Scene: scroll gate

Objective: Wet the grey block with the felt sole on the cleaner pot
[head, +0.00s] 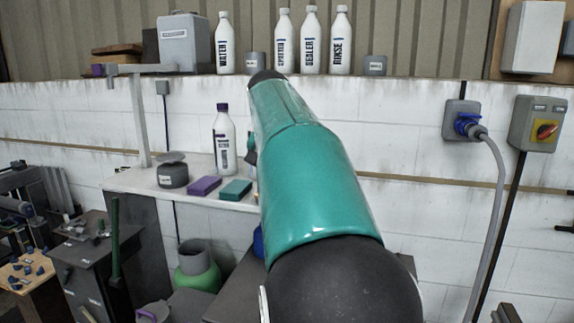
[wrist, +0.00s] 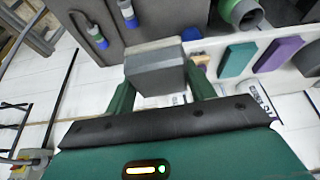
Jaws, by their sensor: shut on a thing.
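The grey block (wrist: 157,76) is between the two green fingers of my gripper (wrist: 160,70) in the wrist view. My gripper is shut on it. A pale strip, like the felt sole, shows along the block's far edge (wrist: 152,47). In the head view my own arm hides the gripper and the block almost wholly. A dark grey pot (head: 173,178) stands on the white bench at the left, with a grey disc just above it. It looks like the cleaner pot, but its label is too small to read. I see no contact between block and pot.
A purple block (head: 204,187) and a teal block (head: 236,190) lie right of the pot. A white bottle (head: 224,145) stands behind them. A grey post (head: 140,115) rises at the bench's left. Several bottles line the upper shelf (head: 190,76).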

